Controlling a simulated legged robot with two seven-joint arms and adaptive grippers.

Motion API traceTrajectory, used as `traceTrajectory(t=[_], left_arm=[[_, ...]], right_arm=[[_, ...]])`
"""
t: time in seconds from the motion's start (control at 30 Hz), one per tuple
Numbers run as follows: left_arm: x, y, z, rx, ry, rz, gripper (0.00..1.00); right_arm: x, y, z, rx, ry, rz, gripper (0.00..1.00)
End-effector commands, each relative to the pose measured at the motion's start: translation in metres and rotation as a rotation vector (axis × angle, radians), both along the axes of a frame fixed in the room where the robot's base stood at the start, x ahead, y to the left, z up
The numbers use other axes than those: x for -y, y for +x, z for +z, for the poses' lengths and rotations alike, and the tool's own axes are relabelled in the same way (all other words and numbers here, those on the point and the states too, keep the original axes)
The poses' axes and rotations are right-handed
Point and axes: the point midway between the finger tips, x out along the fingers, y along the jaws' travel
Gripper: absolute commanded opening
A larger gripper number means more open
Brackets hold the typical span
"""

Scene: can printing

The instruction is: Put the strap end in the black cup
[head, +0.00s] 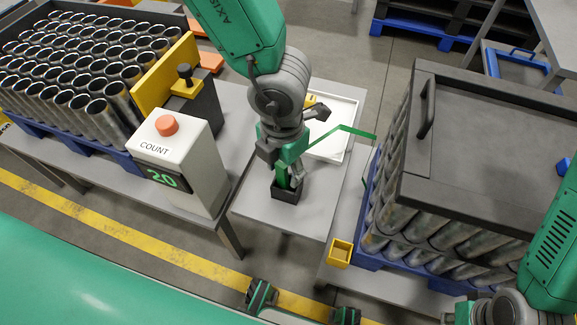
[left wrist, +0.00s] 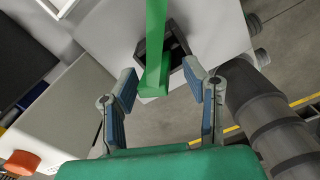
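The black cup (head: 287,194) is a small square holder on the grey table's front part. A green strap (head: 345,128) runs from the right, bends, and its end hangs down at the cup. In the left wrist view the strap end (left wrist: 153,82) overlaps the near side of the cup (left wrist: 177,50); I cannot tell how deep it sits. My left gripper (head: 287,165) is above the cup; in the left wrist view its fingers (left wrist: 163,92) are apart on either side of the strap, not touching it. My right gripper (head: 304,305) is at the bottom edge, fingers wide apart and empty.
A white counter box (head: 180,165) reading 20 with an orange button stands left of the cup. A crate of metal cans is behind it. A white tray (head: 340,150) lies behind the cup. A lidded stack of cans (head: 480,150) and a small yellow cup (head: 340,252) are right.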

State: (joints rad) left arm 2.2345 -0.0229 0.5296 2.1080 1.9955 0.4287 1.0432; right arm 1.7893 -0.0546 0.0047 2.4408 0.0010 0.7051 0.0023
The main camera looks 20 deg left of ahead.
Motion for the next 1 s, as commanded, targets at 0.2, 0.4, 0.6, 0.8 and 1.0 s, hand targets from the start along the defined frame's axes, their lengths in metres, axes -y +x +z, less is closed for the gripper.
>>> traceTrajectory(t=[0.2,0.4,0.6,0.8,1.0], left_arm=[[0.007,0.001,0.001,0.001,0.009,-0.002,0.43],[0.010,0.001,0.011,0.002,0.009,-0.001,0.43],[0.005,0.001,0.049,0.004,0.001,0.002,0.43],[0.002,0.001,0.091,0.003,-0.003,0.001,0.43],[0.006,0.001,0.116,0.002,0.006,-0.001,0.43]], right_arm=[[0.000,0.000,0.000,0.000,0.000,0.001,0.00],[0.000,0.000,0.004,0.000,0.000,0.000,0.00],[0.000,0.000,0.017,0.000,0.000,-0.001,0.00],[0.000,0.000,0.030,0.000,0.000,0.000,0.00],[0.000,0.000,0.036,0.000,0.000,0.001,0.00]])
